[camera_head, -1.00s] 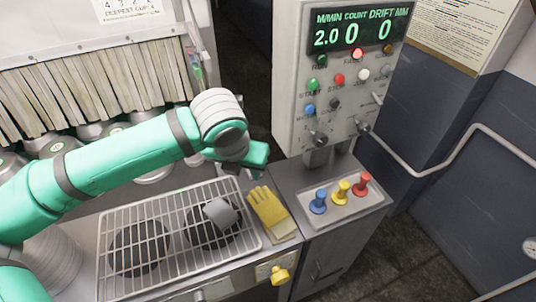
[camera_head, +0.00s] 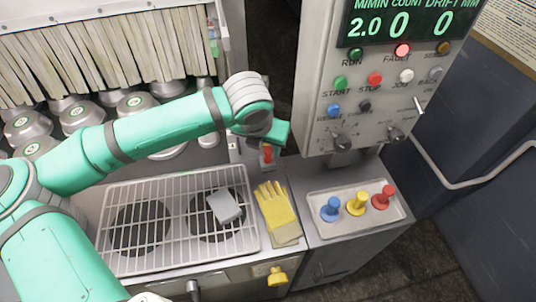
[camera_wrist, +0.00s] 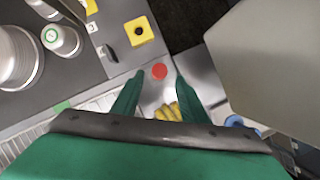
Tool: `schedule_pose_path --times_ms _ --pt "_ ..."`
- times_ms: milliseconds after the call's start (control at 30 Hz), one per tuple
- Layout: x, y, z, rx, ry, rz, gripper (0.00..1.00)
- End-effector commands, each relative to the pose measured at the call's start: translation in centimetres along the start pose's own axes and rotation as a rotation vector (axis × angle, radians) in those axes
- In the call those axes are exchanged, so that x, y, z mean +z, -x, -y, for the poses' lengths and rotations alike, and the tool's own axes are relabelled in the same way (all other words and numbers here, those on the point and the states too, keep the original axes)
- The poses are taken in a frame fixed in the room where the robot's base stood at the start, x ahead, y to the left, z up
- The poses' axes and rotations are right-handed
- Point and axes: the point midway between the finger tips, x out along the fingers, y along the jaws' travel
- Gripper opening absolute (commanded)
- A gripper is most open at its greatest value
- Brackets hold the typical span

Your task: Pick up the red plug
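A red plug (camera_head: 384,197) stands at the right end of a grey tray (camera_head: 327,232), beside a yellow plug (camera_head: 357,203) and a blue plug (camera_head: 330,208). A second red, plug-like piece (camera_head: 267,153) shows just below my gripper (camera_head: 268,143) in the head view. In the wrist view its round red top (camera_wrist: 159,71) lies between my two fingertips (camera_wrist: 158,74), with a gap on each side. My gripper is open. I cannot tell how far below the fingertips the red top is. The plugs in the tray are well to the right of my gripper.
A control panel (camera_head: 380,85) stands close to the right of my gripper. A wire rack (camera_head: 150,196) with a grey block (camera_head: 225,206) and yellow gloves (camera_head: 276,208) lie below. A yellow socket-like block (camera_wrist: 138,31) shows beyond the red top.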

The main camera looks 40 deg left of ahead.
Motion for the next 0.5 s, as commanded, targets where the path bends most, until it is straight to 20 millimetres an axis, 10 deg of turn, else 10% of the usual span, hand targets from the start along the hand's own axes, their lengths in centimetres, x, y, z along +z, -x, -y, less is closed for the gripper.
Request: schedule_pose_path --times_ms 500 --pt "-0.3 -5.2 -0.4 0.002 0.005 -0.001 0.4"
